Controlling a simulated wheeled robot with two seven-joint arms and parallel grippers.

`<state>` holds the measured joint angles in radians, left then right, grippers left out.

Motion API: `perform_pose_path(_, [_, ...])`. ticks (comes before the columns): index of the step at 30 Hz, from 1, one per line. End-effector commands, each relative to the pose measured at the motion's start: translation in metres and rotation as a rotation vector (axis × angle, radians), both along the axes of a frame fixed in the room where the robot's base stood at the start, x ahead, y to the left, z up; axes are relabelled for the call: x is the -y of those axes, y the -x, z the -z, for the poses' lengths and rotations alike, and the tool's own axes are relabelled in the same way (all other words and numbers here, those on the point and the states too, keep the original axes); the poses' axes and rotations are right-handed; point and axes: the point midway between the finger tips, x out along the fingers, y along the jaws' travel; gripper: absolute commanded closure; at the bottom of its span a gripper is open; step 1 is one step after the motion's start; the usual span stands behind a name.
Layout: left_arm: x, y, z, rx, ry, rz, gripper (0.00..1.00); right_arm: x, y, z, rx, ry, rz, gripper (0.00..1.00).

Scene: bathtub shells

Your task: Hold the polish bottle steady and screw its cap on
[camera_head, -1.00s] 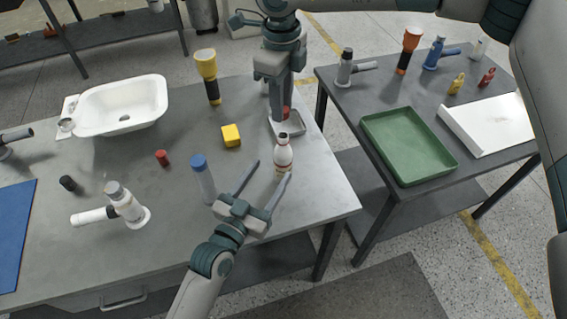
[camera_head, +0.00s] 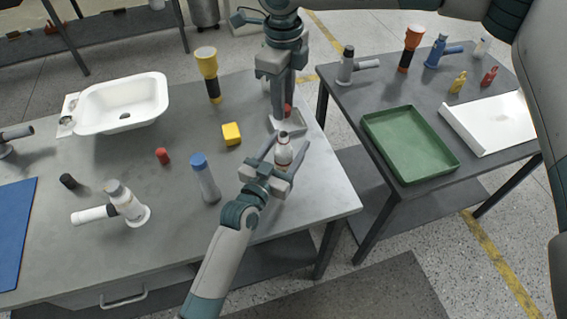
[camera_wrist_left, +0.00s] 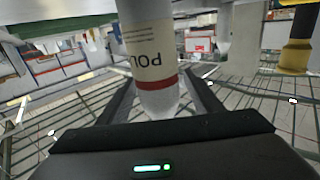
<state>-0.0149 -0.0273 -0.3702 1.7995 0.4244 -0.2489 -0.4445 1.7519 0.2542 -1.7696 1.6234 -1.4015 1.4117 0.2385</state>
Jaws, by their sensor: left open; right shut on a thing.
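The polish bottle (camera_head: 283,155) stands upright on the grey table near its right edge. It is white with a dark top and a red band. My left gripper (camera_head: 280,157) is open, with a finger on each side of the bottle. My right gripper (camera_head: 286,112) points down just behind the bottle and is shut on a small red piece (camera_head: 288,109), which looks like a cap. The fingers partly hide this piece.
A small pale tray (camera_head: 296,125) lies under my right gripper. A blue-capped bottle (camera_head: 206,180), a yellow block (camera_head: 231,134) and a yellow-black flashlight (camera_head: 208,72) stand to the left. A white basin (camera_head: 90,105) sits further left. A second table holds a green tray (camera_head: 452,168).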

Motion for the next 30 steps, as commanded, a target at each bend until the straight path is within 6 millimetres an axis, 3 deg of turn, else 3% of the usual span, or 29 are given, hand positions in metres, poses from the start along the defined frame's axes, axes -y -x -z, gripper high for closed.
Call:
perform_pose_path(6, [0.006,-0.011,0.0,0.0,0.001,0.0,0.4,0.0,0.0,0.0,0.0,0.0,0.0,0.97])
perform_pose_path(15, [0.006,-0.012,0.0,0.0,0.001,0.0,0.4,0.0,0.0,0.0,0.0,0.0,0.0,0.97])
perform_pose_path(21, [0.006,-0.011,0.0,0.0,0.0,0.0,0.88,0.0,0.0,0.0,0.0,0.0,0.0,0.97])
perform_pose_path(23, [0.006,-0.011,0.0,0.0,0.0,0.0,1.0,0.0,0.0,0.0,0.0,0.0,0.0,0.97])
perform_pose_path(30, [0.006,-0.011,0.0,0.0,0.0,0.0,1.0,0.0,0.0,0.011,-0.002,0.001,0.0,0.97])
